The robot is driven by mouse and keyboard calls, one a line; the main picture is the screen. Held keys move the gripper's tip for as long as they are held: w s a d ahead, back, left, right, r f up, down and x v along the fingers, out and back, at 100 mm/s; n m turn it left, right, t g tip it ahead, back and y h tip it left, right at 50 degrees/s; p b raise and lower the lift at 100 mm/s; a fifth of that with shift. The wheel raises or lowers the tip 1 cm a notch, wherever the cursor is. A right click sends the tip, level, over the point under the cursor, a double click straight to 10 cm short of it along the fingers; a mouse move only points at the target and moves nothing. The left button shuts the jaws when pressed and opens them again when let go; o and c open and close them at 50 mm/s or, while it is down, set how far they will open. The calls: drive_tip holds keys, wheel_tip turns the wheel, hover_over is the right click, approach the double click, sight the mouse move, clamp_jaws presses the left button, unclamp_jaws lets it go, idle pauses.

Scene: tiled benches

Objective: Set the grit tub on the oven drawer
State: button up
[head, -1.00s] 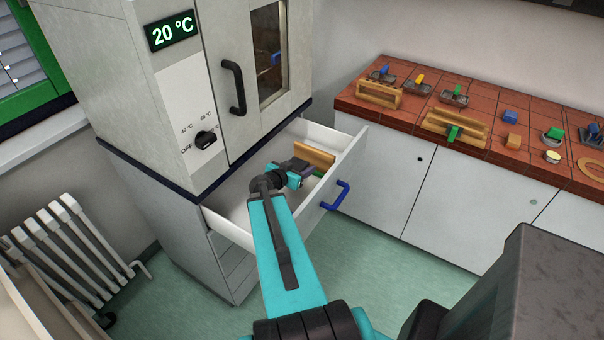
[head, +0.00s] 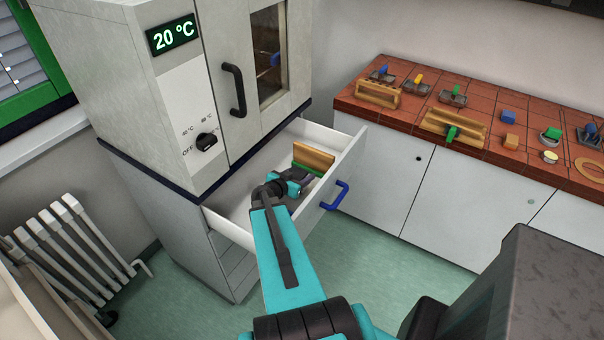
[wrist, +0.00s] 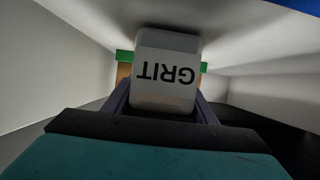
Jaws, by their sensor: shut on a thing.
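The grit tub (wrist: 165,70) is a white tub with "GRIT" in black, upside down in the wrist view. My gripper (head: 299,182) is shut on it, with a dark finger on each side of the tub. In the head view my gripper is inside the open oven drawer (head: 229,226), below the oven, and the tub is hidden behind my wrist. I cannot tell whether the tub touches the drawer floor.
A wooden piece with a green part (head: 314,157) stands in the drawer beyond my gripper. The drawer's front has a blue handle (head: 335,196). A tiled bench (head: 480,105) with wooden holders and small coloured pieces is at the right. A white radiator (head: 70,250) is at the left.

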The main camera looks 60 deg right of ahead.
drive_tip(key=shift+f, duration=0.1)
drive_tip(key=o, duration=1.2)
drive_tip(key=shift+r, duration=0.2)
